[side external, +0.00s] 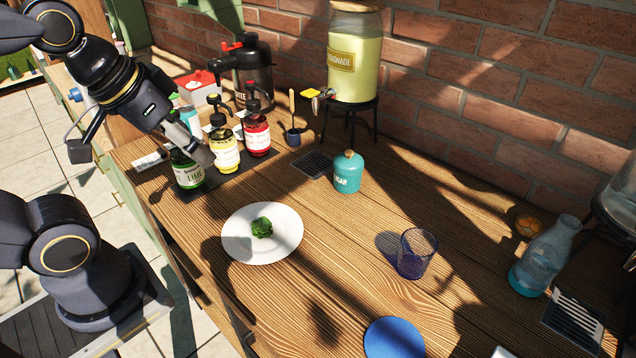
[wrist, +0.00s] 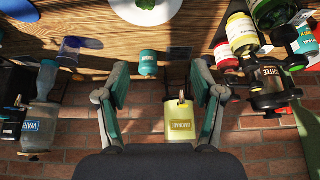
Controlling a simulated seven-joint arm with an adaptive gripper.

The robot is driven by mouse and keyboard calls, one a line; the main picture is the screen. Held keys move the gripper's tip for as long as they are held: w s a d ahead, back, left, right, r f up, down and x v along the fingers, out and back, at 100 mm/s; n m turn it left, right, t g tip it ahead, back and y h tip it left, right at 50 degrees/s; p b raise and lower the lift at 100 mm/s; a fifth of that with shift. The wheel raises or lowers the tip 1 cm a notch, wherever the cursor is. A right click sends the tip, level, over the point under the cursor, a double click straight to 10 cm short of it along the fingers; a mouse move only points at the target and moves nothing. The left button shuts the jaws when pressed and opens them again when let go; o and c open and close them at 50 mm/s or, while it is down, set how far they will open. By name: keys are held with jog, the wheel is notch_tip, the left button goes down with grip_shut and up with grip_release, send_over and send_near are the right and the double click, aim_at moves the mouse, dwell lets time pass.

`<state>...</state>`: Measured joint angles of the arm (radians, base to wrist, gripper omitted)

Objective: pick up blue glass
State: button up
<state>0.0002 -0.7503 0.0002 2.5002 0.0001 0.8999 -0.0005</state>
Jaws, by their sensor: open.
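The blue glass (side external: 416,253) is a clear, blue-tinted tumbler standing upright on the wooden table, right of the white plate. It also shows in the wrist view (wrist: 69,52), left of my fingers and apart from them. My gripper (wrist: 160,88) is open, with nothing between its fingers. In the side view, my gripper (side external: 203,152) is at the upper left, above the syrup bottles and far from the glass. Its fingertips are hard to make out there.
A white plate (side external: 284,243) with a green item, a teal sugar jar (side external: 347,177) and a blue disc (side external: 394,338) surround the glass at some distance. A lemonade dispenser (side external: 354,60) stands by the brick wall. A water bottle (side external: 543,262) is at right. Bare wood lies around the glass.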

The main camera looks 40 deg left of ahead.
jog(key=shift+o, duration=0.2)
jog(key=o, duration=0.4)
dwell(0.3)
